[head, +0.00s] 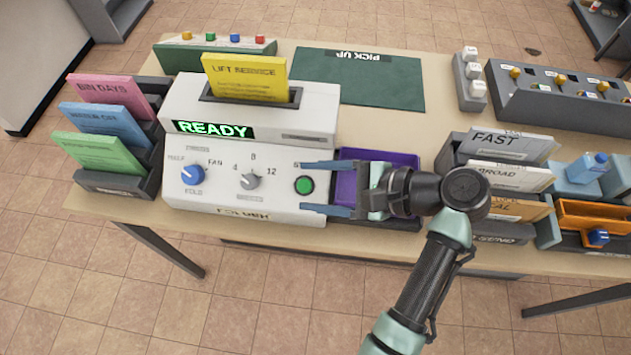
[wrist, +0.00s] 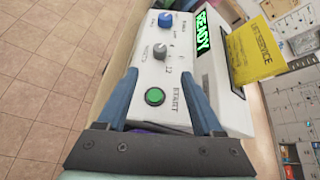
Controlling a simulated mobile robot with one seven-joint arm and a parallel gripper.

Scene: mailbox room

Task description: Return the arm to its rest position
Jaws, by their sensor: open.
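My gripper (head: 326,189) is open and empty, its two blue-grey fingers pointing left at the front right of the white folder machine (head: 240,209). In the head view the fingertips lie above and below the green start button (head: 305,185). In the wrist view the fingers of my gripper (wrist: 163,105) stand on either side of the green button (wrist: 155,97), with a visible gap around it. My arm reaches in from the lower right and covers part of a purple tray (head: 346,187). The machine's display reads READY (head: 212,130).
A yellow Lift Service sheet (head: 245,77) stands in the machine's top slot. Coloured card holders (head: 112,185) stand left. A green Pick Up mat (head: 361,80) lies behind. Labelled envelope racks (head: 500,145), a switch panel (head: 555,95) and an orange tray (head: 590,215) stand right.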

